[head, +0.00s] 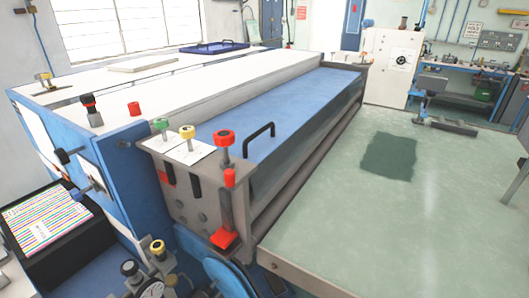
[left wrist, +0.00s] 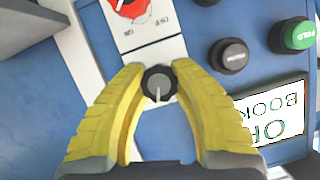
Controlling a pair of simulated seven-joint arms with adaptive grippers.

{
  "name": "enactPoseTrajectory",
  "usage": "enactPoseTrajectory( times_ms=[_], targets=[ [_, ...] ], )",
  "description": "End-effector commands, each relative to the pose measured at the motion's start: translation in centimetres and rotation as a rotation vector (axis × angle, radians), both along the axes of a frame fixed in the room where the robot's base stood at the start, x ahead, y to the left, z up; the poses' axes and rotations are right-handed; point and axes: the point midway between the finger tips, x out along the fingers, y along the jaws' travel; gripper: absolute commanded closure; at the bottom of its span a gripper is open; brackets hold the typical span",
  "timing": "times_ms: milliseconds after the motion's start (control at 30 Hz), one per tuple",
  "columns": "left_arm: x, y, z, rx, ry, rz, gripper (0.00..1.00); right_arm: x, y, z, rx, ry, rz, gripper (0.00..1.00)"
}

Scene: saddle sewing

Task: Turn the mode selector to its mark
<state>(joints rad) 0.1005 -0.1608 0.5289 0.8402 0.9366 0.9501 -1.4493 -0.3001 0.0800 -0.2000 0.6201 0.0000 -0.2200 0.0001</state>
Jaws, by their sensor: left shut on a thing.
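The mode selector (left wrist: 158,84) shows in the left wrist view as a small round black knob with a white pointer line. The line points down in that picture. It sits on a white plate on a blue panel. My left gripper (left wrist: 159,70) has its two yellow fingers closed on either side of the knob, gripping it. The mark cannot be made out; the fingers and the knob cover part of the plate. I cannot pick out the selector in the head view, and neither gripper shows there. My right gripper is in neither view.
Near the knob are a red rotary switch (left wrist: 131,6) with ON/OFF lettering, a black button (left wrist: 228,56), a green button (left wrist: 298,35) and a white label (left wrist: 272,120). In the head view, a long blue-and-white machine (head: 300,100) stands beside a broad green table (head: 320,215).

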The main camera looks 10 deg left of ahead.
Motion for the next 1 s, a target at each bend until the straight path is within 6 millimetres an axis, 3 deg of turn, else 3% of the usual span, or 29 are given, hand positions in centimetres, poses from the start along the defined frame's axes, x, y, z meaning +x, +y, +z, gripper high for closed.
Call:
enactPoseTrajectory(
  times_ms=[500,800,1000],
  targets=[
    [0.25,0.20,0.28,0.048,0.088,0.002,1.00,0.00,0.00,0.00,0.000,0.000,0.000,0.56],
    [0.34,0.27,0.24,0.142,0.300,0.002,1.00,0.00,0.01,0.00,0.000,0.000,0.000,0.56],
    [0.37,0.26,0.32,0.163,0.343,0.001,1.00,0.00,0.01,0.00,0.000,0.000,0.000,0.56]
  ],
)
